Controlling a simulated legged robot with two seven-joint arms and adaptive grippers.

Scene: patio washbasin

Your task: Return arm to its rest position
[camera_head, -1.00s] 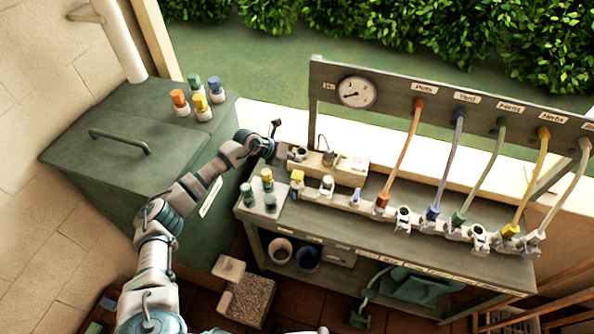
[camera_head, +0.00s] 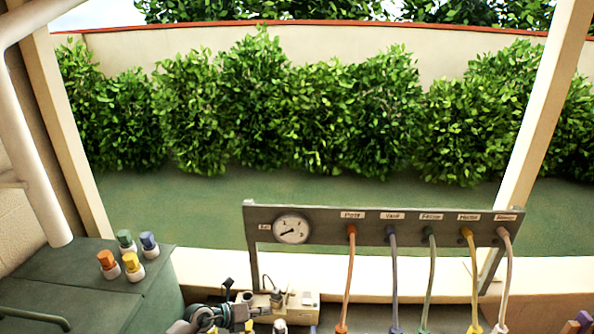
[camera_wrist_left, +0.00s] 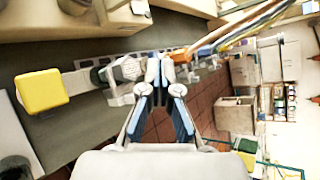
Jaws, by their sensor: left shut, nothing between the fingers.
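In the head view my left arm shows at the bottom edge, left of centre, and only its far end is visible. The left gripper (camera_head: 228,285) is small there, close to the left end of the bench. In the left wrist view the left gripper (camera_wrist_left: 160,72) points forward with its fingertips together and nothing between them. Beyond the tips are the bench's row of valves, with a yellow cap (camera_wrist_left: 41,91) at the left. My right gripper is in neither current view.
A panel with a gauge (camera_head: 292,229) and several coloured hoses stands behind the bench. A green chest (camera_head: 60,285) with several capped bottles is at the left. Posts and a low ledge frame the patio opening, with hedges (camera_head: 300,110) beyond. Brick floor shows in the wrist view.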

